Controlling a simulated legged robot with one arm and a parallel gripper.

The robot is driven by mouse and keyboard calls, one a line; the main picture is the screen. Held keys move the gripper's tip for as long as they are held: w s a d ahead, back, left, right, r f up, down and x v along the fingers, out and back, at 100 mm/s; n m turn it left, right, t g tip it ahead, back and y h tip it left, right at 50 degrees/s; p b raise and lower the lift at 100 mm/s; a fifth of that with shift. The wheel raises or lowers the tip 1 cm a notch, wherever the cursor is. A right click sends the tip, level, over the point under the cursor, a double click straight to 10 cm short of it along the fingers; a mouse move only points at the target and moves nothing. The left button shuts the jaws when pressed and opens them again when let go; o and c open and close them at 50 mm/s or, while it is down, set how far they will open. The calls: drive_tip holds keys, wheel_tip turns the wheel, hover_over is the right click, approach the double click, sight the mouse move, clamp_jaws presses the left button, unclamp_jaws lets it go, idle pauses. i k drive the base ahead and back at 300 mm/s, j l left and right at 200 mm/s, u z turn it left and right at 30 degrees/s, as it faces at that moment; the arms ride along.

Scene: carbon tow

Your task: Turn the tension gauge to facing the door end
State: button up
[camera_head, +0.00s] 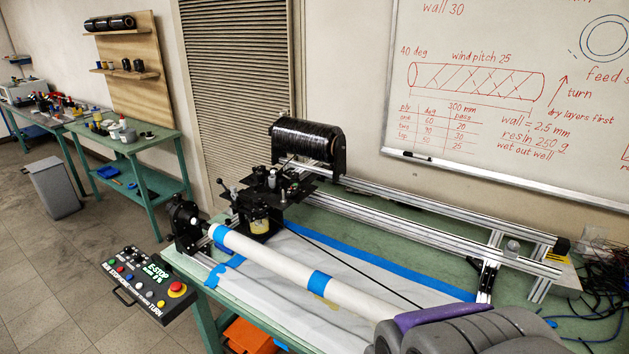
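A small round grey fitting (512,246), perhaps the tension gauge, sits on the rail near the right end of the winding machine. It is too small to tell which way its face points. A black carriage (262,190) stands at the left end of the rails, with a spool of black tow (307,138) behind it. A thin black strand runs from the carriage towards the lower right. Grey rounded parts with a purple piece, likely my own arm, fill the bottom right and hide the near end of the white tube. My gripper's fingertips are not visible.
The white tube (265,255) with blue tape lies along the green bench. A control box (148,284) with a red button sticks out at the front left. Loose cables (597,262) lie at the right. Side tables (128,142) stand at the left, with open floor before them.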

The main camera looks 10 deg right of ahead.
sight(294, 189)
drive_tip(key=i+j+z, duration=0.25)
drive_tip(key=j, duration=0.2)
drive_tip(key=j+z, duration=0.3)
drive_tip(key=j, duration=0.2)
drive_tip(key=i+j+z, duration=0.1)
drive_tip(key=j+z, duration=0.15)
drive_tip(key=j, duration=0.25)
